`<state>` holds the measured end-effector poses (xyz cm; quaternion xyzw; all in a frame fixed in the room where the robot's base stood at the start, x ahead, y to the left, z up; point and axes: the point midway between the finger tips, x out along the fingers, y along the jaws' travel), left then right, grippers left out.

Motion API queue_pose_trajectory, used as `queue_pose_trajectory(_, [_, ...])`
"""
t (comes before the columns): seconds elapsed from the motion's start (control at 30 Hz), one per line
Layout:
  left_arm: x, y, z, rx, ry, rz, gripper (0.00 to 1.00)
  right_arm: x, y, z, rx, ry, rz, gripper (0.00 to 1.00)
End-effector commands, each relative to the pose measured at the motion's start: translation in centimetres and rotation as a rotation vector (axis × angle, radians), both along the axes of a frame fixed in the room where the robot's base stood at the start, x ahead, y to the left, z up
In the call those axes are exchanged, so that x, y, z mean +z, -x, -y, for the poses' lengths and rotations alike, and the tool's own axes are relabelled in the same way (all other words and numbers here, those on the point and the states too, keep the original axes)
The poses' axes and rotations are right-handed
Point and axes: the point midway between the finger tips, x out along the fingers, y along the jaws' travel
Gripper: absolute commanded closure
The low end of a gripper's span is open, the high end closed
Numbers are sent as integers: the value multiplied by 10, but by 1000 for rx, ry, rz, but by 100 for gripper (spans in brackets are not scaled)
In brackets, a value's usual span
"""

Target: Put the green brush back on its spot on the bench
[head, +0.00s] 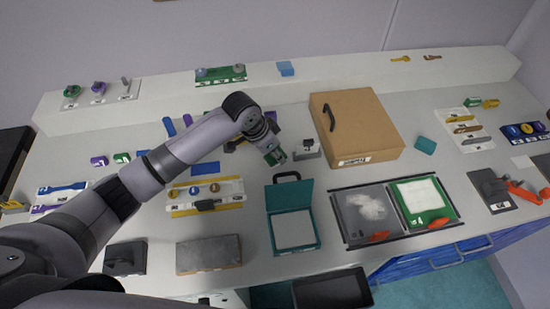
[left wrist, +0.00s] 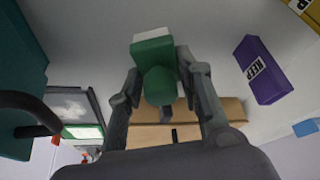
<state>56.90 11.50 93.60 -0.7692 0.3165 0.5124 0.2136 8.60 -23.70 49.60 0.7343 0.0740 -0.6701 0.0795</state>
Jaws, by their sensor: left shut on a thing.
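My left gripper (head: 272,148) reaches in from the left above the middle of the bench (head: 240,262). In the left wrist view, my left gripper (left wrist: 160,90) has its fingers on both sides of the green brush (left wrist: 157,75). The brush has a green block with a pale edge and a rounded green part. In the head view the brush (head: 277,157) shows small at the fingertips. It appears held above the bench; the exact gap is hard to tell. My right gripper is not in view. I cannot tell which place on the bench is the brush's spot.
A small grey device (head: 307,149) stands just right of the gripper, with a cardboard box (head: 366,120) beyond it. An open teal case (head: 270,228) lies nearer. A dark tray (head: 342,222) is at right. A purple block (left wrist: 263,70) shows in the left wrist view.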

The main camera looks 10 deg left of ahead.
Motion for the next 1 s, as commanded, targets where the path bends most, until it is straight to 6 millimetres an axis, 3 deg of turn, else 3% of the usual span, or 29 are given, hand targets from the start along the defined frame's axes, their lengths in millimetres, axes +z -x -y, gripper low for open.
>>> queue_pose_trajectory(0.23, [-35,1,0,1,-1,-3,89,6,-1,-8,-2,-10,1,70])
queue_pose_trajectory(0.67, [-42,1,0,1,0,-2,89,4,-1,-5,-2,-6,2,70])
queue_pose_trajectory(0.7, [-41,1,0,0,-1,-1,64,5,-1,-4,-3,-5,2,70])
queue_pose_trajectory(1.0, [-41,1,0,0,-1,-2,47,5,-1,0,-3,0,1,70])
